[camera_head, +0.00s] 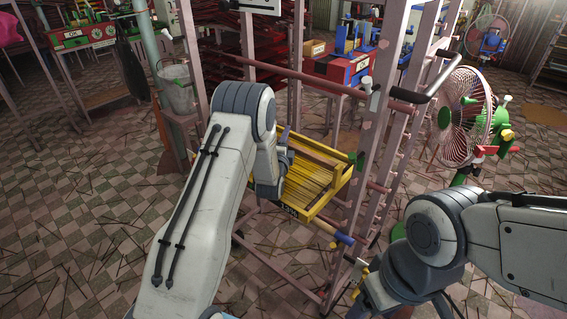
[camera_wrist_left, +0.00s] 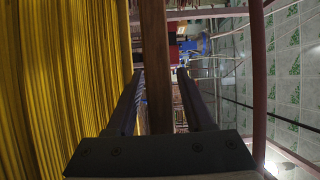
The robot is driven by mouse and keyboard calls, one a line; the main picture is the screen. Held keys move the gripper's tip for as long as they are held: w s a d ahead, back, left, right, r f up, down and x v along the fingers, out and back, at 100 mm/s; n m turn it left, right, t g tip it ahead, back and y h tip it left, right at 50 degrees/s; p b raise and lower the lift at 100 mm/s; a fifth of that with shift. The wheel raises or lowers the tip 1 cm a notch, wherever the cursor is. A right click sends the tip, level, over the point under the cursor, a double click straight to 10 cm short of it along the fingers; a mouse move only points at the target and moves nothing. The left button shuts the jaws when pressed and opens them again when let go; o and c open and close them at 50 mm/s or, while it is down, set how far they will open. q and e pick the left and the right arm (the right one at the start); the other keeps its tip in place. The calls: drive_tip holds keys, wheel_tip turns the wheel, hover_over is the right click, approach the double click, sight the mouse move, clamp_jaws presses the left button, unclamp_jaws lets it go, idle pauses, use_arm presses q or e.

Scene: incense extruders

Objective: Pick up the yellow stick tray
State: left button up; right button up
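The yellow stick tray (camera_head: 318,186) sits in the metal rack in the head view, tilted in the picture, with rows of yellow sticks across it. My left gripper (camera_head: 284,160) is at the tray's left side, partly hidden by my forearm. In the left wrist view the yellow sticks (camera_wrist_left: 65,80) fill the left side. There my left gripper's fingers (camera_wrist_left: 158,95) stand apart on either side of a brown bar (camera_wrist_left: 156,60), with a gap visible on its right. My right gripper (camera_head: 395,298) is low in the head view, cut off by the bottom edge.
The rack's pink posts (camera_head: 375,120) and rails stand close around the tray and my left arm. A fan (camera_head: 467,115) stands on the right, and a bucket (camera_head: 177,88) hangs on the left. Loose sticks litter the checkered floor (camera_head: 90,220).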

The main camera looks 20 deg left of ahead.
use_arm(q)
clamp_jaws()
idle(1.2)
